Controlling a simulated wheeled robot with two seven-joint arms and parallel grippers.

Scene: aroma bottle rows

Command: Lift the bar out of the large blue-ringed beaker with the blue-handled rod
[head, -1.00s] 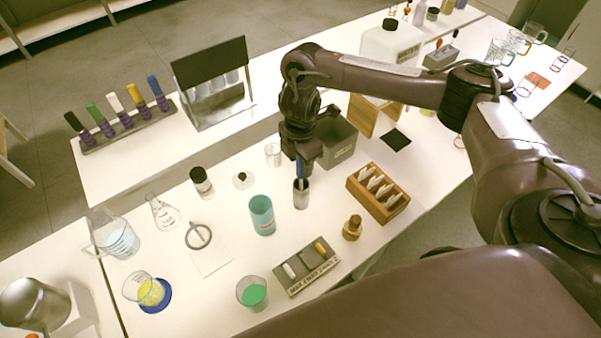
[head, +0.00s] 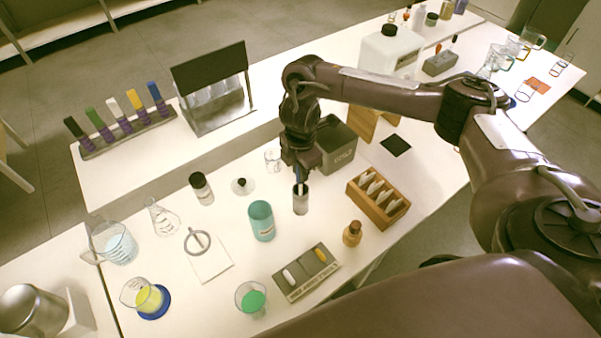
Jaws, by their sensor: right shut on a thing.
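My right gripper (head: 300,174) points down over a grey metal cup (head: 300,203) in the middle of the table. It is shut on the blue-handled rod (head: 300,187), whose lower part stands inside the cup. The fingers hide most of the handle. Several glass beakers with coloured rings stand at the far right; a large one (head: 497,60) is among them. I cannot tell its ring colour for certain or see a bar in it. My left gripper is not in view.
A teal cup (head: 261,222) stands left of the metal cup, a wooden rack (head: 378,196) right, and a grey bin (head: 337,146) behind. A brown bottle (head: 352,233) and a grey tray (head: 307,272) are nearer. A white jug (head: 390,48) stands towards the back right.

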